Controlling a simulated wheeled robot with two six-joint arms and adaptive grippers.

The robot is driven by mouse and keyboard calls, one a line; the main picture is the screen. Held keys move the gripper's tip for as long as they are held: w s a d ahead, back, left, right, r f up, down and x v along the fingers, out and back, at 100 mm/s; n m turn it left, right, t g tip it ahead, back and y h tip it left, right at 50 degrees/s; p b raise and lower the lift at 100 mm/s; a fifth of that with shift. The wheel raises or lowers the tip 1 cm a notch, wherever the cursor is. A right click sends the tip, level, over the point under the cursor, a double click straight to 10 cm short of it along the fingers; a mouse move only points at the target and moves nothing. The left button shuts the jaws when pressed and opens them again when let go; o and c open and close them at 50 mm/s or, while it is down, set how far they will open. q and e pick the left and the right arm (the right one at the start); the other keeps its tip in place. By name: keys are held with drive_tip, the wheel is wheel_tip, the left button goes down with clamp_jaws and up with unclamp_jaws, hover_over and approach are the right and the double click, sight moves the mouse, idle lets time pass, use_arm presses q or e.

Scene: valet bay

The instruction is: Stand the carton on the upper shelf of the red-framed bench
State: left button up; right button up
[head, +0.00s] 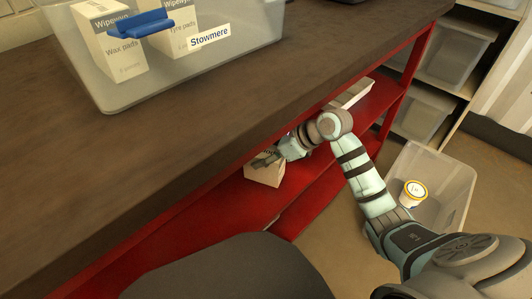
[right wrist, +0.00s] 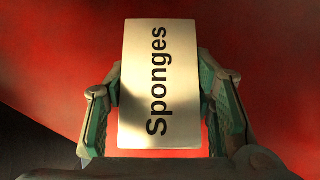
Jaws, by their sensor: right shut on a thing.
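A cream carton (head: 264,176) is in my right gripper (head: 270,159), which is shut on it. In the right wrist view the carton (right wrist: 160,85) shows the word "Sponges", with a finger pad of the gripper (right wrist: 162,112) on each side. The carton is over the red upper shelf (head: 225,207) of the red-framed bench (head: 150,140), below its dark worktop. It looks roughly upright in the head view. I cannot tell whether its base touches the shelf. My left gripper is not in view.
A clear bin labelled Stowmere (head: 250,30) with boxes stands on the worktop. A pale long box (head: 352,93) lies farther along the shelf. A lower red shelf (head: 318,200) is beneath. A clear floor bin (head: 450,180) holds a white tub (head: 414,192). The near shelf is clear.

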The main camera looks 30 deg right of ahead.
drive_tip(key=shift+w+f, duration=0.1)
drive_tip(key=shift+f, duration=0.05)
drive_tip(key=o, duration=0.8)
drive_tip(key=shift+c, duration=0.2)
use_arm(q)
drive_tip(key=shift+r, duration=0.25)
use_arm(e)
drive_tip(key=o, duration=0.5)
drive_tip(key=shift+c, duration=0.2)
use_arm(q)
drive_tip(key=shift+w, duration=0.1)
use_arm(e)
drive_tip(key=p+v, duration=0.2)
drive_tip(key=v, duration=0.2)
drive_tip(key=shift+d+f, duration=0.1)
drive_tip(key=shift+d, duration=0.1)
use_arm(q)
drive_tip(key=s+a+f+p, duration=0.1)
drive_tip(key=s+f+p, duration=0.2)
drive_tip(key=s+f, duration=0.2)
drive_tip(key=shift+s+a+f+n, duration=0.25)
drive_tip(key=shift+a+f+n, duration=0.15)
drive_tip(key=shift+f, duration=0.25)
use_arm(e)
drive_tip(key=s+d, duration=0.7)
drive_tip(key=s, duration=0.1)
drive_tip(key=shift+s+d, duration=0.15)
drive_tip(key=shift+s, duration=0.15)
